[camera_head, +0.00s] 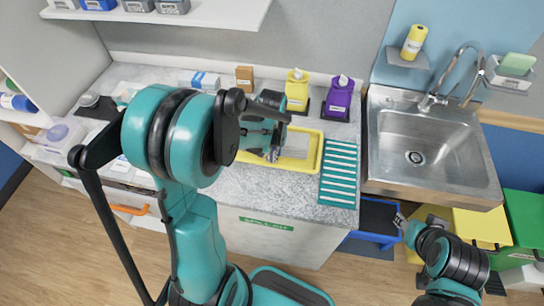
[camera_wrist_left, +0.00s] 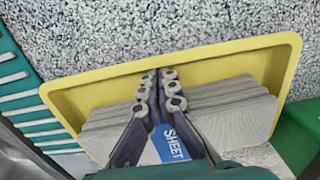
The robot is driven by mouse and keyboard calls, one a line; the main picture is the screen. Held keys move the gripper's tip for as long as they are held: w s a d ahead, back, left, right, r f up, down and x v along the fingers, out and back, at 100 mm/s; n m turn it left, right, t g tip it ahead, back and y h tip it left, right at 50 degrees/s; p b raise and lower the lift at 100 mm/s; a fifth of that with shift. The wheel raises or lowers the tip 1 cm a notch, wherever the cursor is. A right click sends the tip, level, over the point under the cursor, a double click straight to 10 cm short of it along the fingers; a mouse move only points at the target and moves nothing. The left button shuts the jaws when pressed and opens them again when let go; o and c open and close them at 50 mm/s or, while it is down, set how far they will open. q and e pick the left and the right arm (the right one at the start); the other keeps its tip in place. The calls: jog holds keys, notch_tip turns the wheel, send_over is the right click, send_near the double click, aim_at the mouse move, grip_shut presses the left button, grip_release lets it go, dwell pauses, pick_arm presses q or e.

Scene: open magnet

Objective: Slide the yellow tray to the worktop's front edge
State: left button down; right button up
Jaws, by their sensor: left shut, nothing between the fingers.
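The yellow tray (camera_head: 318,155) lies on the grey speckled worktop (camera_head: 250,185), left of the teal ribbed mat (camera_head: 338,175). Bare worktop shows between the tray and the front edge. My left gripper (camera_head: 272,156) is over the tray, its fingers shut and empty. In the left wrist view the closed fingertips (camera_wrist_left: 161,82) are inside the tray's outline, close to the inner face of its long wall (camera_wrist_left: 200,55). I cannot tell whether they touch it. Grey sheets (camera_wrist_left: 240,108) with a blue SHEET label (camera_wrist_left: 172,146) lie in the tray. My arm hides the tray's left part in the head view.
A yellow bottle (camera_head: 297,92) and a purple bottle (camera_head: 338,98) stand behind the tray. A sink (camera_head: 415,155) is to the right. My right gripper (camera_head: 401,222) is low at the right, away from the tray; its fingers are too small to judge.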

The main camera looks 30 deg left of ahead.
aim_at(263, 199)
pick_arm(q)
jog(key=s+d, duration=0.1)
jog(key=s, duration=0.3)
jog(key=s+d, duration=0.1)
jog(key=s, duration=0.3)
jog(key=s+d, duration=0.1)
jog(key=s, duration=0.4)
jog(key=shift+d+p, duration=0.15)
jog(key=shift+p, duration=0.2)
pick_arm(e)
jog(key=shift+r, duration=0.3)
pick_arm(q)
jog(key=shift+w, duration=0.1)
pick_arm(e)
jog(key=shift+r, duration=0.1)
